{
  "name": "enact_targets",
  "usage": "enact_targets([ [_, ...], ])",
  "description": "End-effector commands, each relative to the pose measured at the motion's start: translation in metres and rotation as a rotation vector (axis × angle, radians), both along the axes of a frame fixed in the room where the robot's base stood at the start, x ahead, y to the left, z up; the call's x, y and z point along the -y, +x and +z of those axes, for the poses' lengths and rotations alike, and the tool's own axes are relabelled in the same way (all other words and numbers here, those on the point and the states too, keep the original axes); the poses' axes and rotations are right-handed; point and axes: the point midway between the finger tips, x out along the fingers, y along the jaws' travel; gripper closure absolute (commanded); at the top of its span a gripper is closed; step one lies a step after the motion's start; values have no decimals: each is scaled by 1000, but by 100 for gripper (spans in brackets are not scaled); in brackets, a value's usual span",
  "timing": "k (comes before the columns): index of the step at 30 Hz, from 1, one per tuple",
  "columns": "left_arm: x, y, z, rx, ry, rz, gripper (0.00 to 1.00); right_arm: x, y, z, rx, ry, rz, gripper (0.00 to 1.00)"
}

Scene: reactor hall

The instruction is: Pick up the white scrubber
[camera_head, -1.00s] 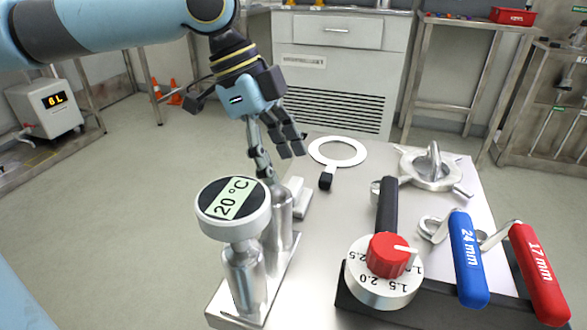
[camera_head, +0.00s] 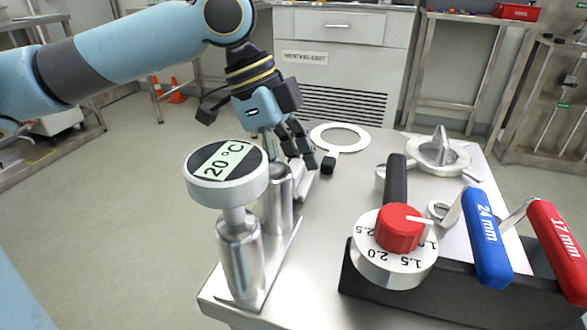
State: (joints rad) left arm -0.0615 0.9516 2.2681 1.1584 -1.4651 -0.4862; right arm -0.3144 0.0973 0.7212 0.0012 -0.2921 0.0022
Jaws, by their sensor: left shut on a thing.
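The white scrubber (camera_head: 304,187) is a small pale block on the bench, behind and right of the rear steel cylinder, which partly hides it. My left gripper (camera_head: 291,164) reaches down to it from above, with one dark finger in front of the cylinder's far side and the other at the block's upper end. It is shut on the scrubber, though the contact is partly hidden. I cannot tell from this view whether the scrubber is lifted clear of the bench. My right gripper is not in view.
A round 20 °C thermometer (camera_head: 226,172) and a steel cylinder (camera_head: 277,205) stand on a metal base close by. A white ring with a black grip (camera_head: 352,149), a red-knobbed dial (camera_head: 394,265), blue (camera_head: 488,240) and red (camera_head: 560,250) tools, and a metal fitting (camera_head: 421,158) occupy the right side.

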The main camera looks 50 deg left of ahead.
Motion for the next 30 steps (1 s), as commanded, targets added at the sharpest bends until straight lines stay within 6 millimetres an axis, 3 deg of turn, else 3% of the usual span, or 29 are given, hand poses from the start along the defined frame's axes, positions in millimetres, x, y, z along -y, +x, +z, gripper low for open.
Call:
enact_targets([
  [8,0,0,5,1,1,-1,72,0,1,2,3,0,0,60],
  [14,-1,0,43,6,3,-3,72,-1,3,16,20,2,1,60],
  [21,-1,1,89,4,2,-1,72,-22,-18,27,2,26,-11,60],
  [30,0,0,100,0,0,1,72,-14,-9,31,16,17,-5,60],
])
